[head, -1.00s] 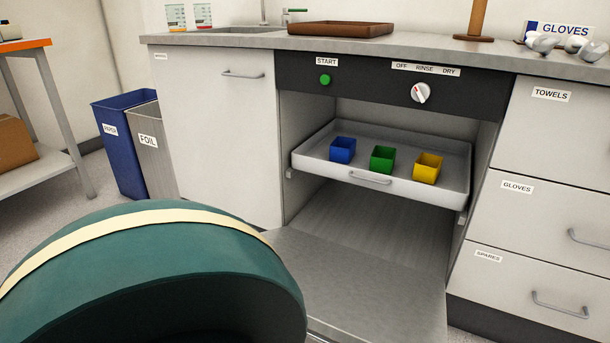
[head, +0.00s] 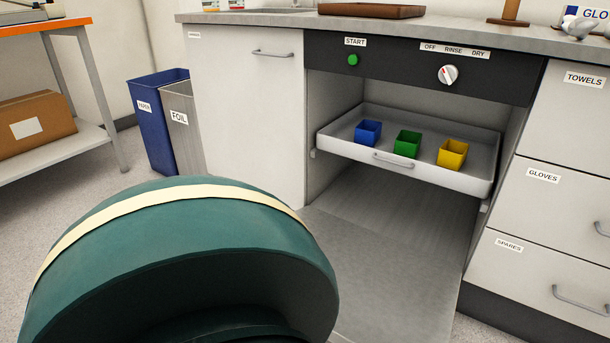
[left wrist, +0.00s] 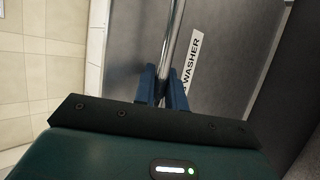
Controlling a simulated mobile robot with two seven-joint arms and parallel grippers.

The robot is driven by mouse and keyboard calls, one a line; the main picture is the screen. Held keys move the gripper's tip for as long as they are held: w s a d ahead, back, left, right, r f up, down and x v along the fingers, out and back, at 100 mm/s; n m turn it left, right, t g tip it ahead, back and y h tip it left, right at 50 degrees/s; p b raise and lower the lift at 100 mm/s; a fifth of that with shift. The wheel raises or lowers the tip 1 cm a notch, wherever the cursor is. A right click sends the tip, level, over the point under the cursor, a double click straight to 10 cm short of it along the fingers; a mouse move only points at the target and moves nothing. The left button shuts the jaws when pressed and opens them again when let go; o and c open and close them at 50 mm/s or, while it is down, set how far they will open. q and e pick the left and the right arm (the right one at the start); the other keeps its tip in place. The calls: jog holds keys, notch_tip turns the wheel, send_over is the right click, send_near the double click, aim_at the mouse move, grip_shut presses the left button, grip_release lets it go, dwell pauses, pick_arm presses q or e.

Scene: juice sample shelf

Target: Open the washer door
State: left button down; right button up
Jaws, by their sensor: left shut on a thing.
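The washer door (head: 375,265) is folded down, its grey inner face lying low in front of the open washer cavity in the head view. In the left wrist view the door's outer face (left wrist: 135,55) shows, with a "WASHER" label (left wrist: 192,58) and a bar handle (left wrist: 174,28). My left gripper (left wrist: 161,82) is shut on the bar handle. In the head view my green arm part covers the lower left, and the left gripper is hidden. My right gripper is in neither view.
Inside the washer a white rack (head: 340,147) holds a blue cup (head: 368,132), a green cup (head: 407,143) and a yellow cup (head: 452,153). Drawers (head: 540,210) stand at the right. A blue bin (head: 153,125) and an orange-topped table (head: 85,22) are at the left.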

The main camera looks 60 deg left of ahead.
pick_arm(q)
jog(key=shift+s+d, duration=0.15)
jog(key=shift+s, duration=0.05)
jog(key=c, duration=1.5)
grip_release()
jog(key=shift+o, duration=0.2)
jog(key=shift+w+r, duration=0.1)
jog(key=shift+r, duration=0.15)
notch_tip(320, 180, up, 8)
jog(key=p, duration=0.7)
jog(key=shift+r, duration=0.55)
jog(key=shift+o, duration=1.3)
jog(key=shift+s+r+p, duration=0.15)
jog(key=shift+s+p, duration=0.05)
jog(key=shift+p, duration=0.15)
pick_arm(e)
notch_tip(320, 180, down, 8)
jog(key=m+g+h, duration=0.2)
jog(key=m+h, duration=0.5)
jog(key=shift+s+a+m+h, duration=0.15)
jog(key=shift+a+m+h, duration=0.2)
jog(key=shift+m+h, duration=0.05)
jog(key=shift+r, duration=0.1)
